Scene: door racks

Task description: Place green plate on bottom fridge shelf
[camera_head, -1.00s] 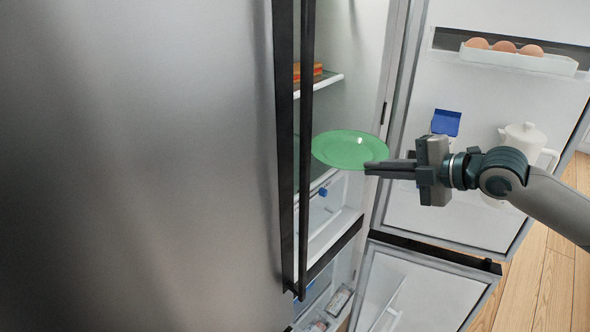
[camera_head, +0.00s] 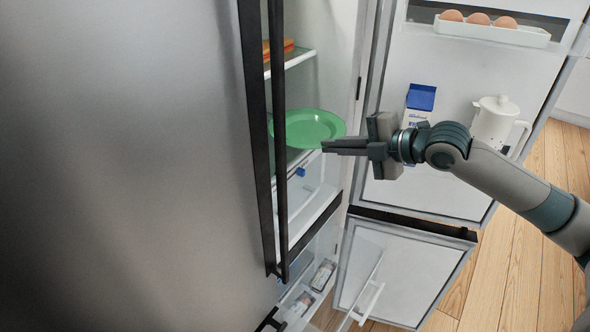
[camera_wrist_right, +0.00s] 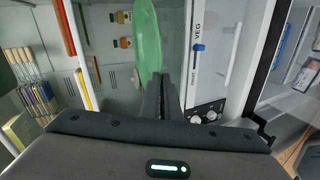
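The green plate (camera_head: 309,127) is roughly level in the head view, at the fridge opening. My right gripper (camera_head: 326,147) is shut on its near right rim and holds it from the right. In the right wrist view the plate (camera_wrist_right: 147,42) stands edge-on between the fingers (camera_wrist_right: 160,88). A lower fridge shelf (camera_head: 298,160) shows just below the plate, partly hidden by it and by the left door's handle. I cannot tell whether the plate touches that shelf. My left gripper is in neither view.
The closed left fridge door (camera_head: 120,170) and its dark handle (camera_head: 279,150) stand close to the plate's left side. The open right door (camera_head: 455,80) holds eggs (camera_head: 478,18), a blue-topped carton (camera_head: 420,98) and a white jug (camera_head: 497,120). An open freezer section (camera_head: 325,275) lies below.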

